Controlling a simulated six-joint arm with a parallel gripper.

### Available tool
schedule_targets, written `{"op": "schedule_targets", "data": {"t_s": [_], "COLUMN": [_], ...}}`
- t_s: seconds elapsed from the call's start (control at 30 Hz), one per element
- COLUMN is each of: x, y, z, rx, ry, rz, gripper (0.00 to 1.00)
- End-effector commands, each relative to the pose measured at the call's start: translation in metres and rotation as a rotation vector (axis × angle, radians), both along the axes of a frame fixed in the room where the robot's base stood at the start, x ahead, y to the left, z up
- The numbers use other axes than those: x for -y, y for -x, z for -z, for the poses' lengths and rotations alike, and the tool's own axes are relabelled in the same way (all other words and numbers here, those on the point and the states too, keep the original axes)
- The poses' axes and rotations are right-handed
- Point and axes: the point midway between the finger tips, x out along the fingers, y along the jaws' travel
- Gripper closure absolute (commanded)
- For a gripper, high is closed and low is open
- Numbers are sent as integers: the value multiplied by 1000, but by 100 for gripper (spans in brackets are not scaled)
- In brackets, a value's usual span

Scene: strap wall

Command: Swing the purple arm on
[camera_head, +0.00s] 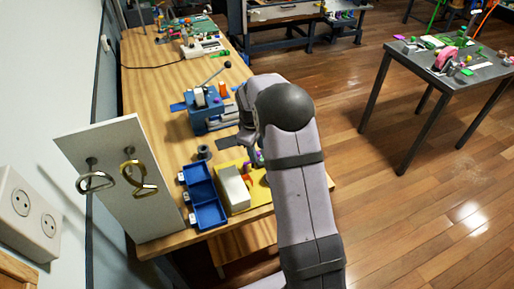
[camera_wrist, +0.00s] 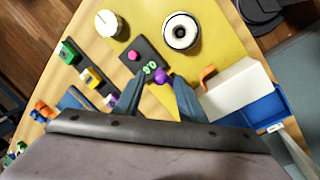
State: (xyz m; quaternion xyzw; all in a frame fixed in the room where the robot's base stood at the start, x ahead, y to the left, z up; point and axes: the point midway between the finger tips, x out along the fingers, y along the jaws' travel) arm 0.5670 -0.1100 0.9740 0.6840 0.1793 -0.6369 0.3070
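A small purple knob (camera_wrist: 161,76) shows in the wrist view on a dark plate (camera_wrist: 124,46), beside green markings and a pink knob (camera_wrist: 133,55). Whether the purple knob is the end of an arm cannot be told. My gripper (camera_wrist: 158,80) has its two blue-grey fingers apart, with the purple knob between or just beyond the tips. Contact with it cannot be made out. In the head view a bit of purple (camera_head: 247,167) shows beside my arm, which hides most of the gripper and the plate.
A white panel with metal rings (camera_head: 115,150) and a blue device (camera_head: 198,117) are nearby.

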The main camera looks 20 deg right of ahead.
Motion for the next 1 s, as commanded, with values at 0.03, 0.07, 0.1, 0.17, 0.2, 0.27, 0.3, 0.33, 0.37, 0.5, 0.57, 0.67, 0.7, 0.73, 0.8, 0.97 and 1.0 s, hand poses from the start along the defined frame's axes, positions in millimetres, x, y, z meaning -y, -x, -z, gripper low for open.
{"op": "schedule_targets", "data": {"t_s": [0.03,0.07,0.1,0.17,0.2,0.27,0.3,0.33,0.37,0.5,0.57,0.67,0.7,0.73,0.8,0.97,1.0], "x": [1,1,1,1,1,1,1,1,1,1,1,0,0,0,0,0,0], "y": [0,0,0,0,0,0,0,0,0,0,0,0,0,1,2,8,9], "z": [2,3,4,5,5,5,5,5,5,5,5,5,5,5,5,5,5], "rx": [-1,-1,-1,-1,-1,-1,0,0,0,0,0,-1,0,0,0,1,1], "ry": [0,0,0,0,1,1,0,0,0,0,0,-1,-1,0,0,-1,0], "rz": [0,0,0,0,0,0,0,0,0,0,0,4,12,23,60,188,218], "gripper": [63,63,63,63,63,63,63,63,66,99,100,100,100,100,100,100,100]}}
